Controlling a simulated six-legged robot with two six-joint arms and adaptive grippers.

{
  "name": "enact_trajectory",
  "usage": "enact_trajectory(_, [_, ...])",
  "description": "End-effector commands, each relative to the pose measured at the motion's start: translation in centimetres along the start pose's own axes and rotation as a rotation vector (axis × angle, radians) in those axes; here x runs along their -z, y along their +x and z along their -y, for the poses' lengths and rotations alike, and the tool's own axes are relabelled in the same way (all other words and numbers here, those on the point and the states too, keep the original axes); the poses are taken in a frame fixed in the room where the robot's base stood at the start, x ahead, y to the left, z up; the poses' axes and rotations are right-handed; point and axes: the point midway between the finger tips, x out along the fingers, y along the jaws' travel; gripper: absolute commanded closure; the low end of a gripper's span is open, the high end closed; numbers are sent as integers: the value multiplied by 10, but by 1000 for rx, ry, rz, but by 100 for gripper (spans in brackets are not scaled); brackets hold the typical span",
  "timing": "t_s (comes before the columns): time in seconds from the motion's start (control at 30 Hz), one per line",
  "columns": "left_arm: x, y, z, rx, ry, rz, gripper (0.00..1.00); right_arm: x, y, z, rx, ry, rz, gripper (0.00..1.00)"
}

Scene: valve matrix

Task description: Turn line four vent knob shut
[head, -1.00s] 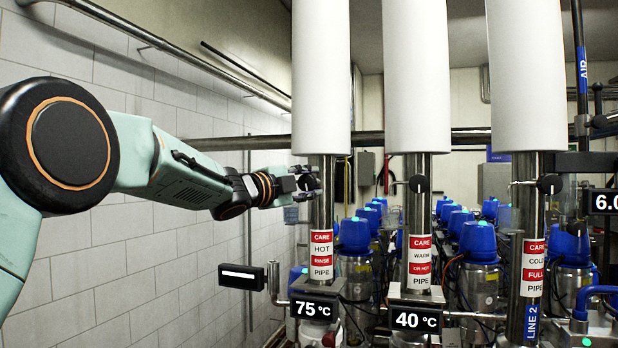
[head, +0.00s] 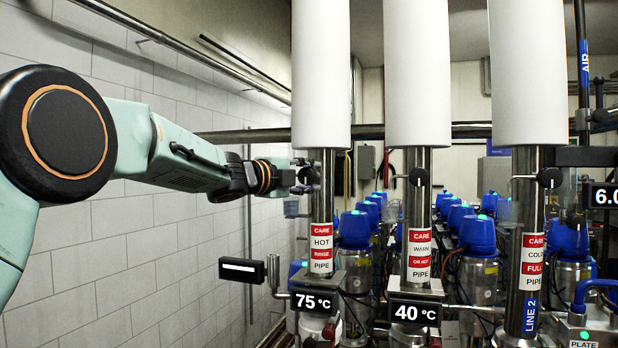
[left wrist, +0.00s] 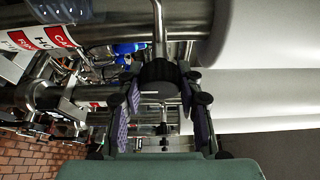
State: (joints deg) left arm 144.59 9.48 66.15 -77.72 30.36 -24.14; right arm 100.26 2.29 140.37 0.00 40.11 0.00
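A round black knob (left wrist: 160,80) with a short white mark sits on a steel stem in the left wrist view. My left gripper (left wrist: 160,98) has its purple-padded fingers on either side of this knob, spread apart; I cannot tell whether they touch it. In the head view my left gripper (head: 308,178) is at the hot rinse pipe (head: 321,210), and hides most of that pipe's knob. No line four label is readable. Similar black knobs show on the warm pipe (head: 418,176) and the cold pipe (head: 550,178). My right gripper is not in view.
Thick white sleeves (head: 320,75) cover the upper pipes. Displays reading 75 °C (head: 314,302) and 40 °C (head: 414,312) stand below. A small display (head: 242,271) sits left of the hot pipe. Several blue-topped valves (head: 355,228) stand behind. The tiled wall (head: 100,260) is at left.

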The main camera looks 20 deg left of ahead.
Motion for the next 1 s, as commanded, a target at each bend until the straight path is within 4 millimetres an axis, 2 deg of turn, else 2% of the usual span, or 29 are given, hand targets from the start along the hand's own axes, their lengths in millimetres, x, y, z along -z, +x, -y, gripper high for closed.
enact_trajectory(0.03, [0,0,-1,-1,0,0,59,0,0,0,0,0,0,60])
enact_trajectory(0.27, [0,0,0,0,-1,0,41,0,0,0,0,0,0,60])
enact_trajectory(0.63, [0,-4,1,1,-2,0,41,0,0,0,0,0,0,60])
enact_trajectory(0.77, [-1,-16,1,1,-4,1,41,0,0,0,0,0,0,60])
enact_trajectory(1.0, [-1,-53,1,2,-5,0,41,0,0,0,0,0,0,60])
